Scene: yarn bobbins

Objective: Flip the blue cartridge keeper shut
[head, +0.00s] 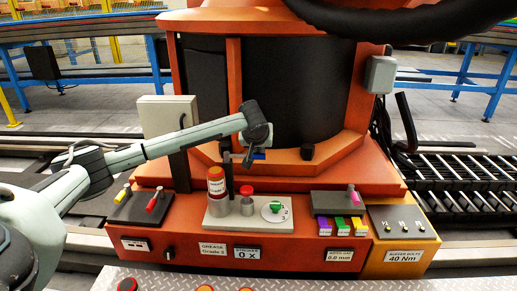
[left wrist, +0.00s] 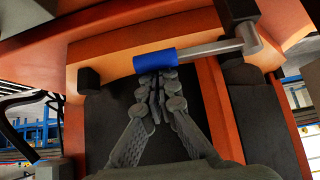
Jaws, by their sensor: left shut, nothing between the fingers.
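The blue cartridge keeper shows in the left wrist view as a blue cylinder (left wrist: 155,62) on a grey bar that runs right to a bent joint. In the head view only a small blue patch (head: 259,155) shows, partly behind my gripper. My left gripper (head: 248,161) is shut and empty in front of the orange machine. In the left wrist view its fingertips (left wrist: 157,82) are together just below the blue cylinder, very near it. I cannot tell whether they touch. My right gripper is not in view.
Coloured switches (head: 340,226) stand right. The orange ledge lies close to the gripper.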

